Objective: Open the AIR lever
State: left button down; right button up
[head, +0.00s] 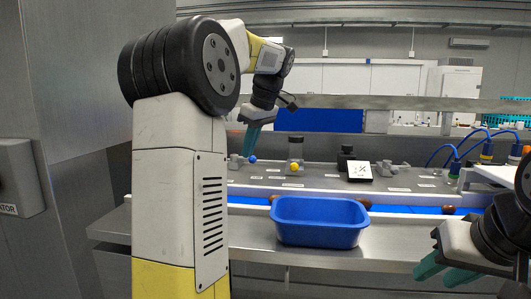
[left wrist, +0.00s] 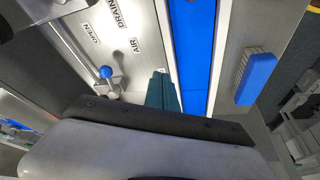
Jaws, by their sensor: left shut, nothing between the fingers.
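The AIR lever is a metal valve handle with a blue ball knob (head: 252,159) on the grey panel behind the belt. In the left wrist view its blue knob (left wrist: 106,72) sits beside the labels AIR (left wrist: 134,45) and OPEN (left wrist: 96,40). My left gripper (head: 247,150) points down just to the left of the knob in the head view, teal fingers shut and empty. In the left wrist view its fingertips (left wrist: 160,76) lie right of the knob, apart from it. My right gripper (head: 437,273) is at the lower right, its teal fingers apart and empty.
A yellow-knobbed valve (head: 294,167) and a black unit with a white card (head: 360,171) stand farther right on the panel. A blue bin (head: 320,222) stands in front of the blue belt (head: 420,210), where brown dates lie. A blue brush-like block (left wrist: 256,78) shows in the left wrist view.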

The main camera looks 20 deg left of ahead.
pick_arm(q)
notch_tip(320, 180, up, 5)
jog(key=w+a+n+t, duration=0.1)
jog(key=a+t, duration=0.2)
jog(key=t, duration=0.1)
jog(key=x, duration=1)
jog(key=shift+w+d+f, duration=0.2)
jog(key=shift+w, duration=0.25)
jog(key=shift+w+d+f, duration=0.1)
jog(key=shift+w+d, duration=0.1)
jog(key=shift+w, duration=1.55)
jog(key=shift+w, duration=0.1)
jog(key=shift+w+d+f+n+y, duration=0.1)
jog(key=shift+w+d+n+y, duration=0.05)
jog(key=shift+w+n, duration=0.35)
jog(key=shift+w+d+f+n+y, duration=0.1)
jog(key=shift+w+d+n+y, duration=0.15)
jog(key=shift+w, duration=0.35)
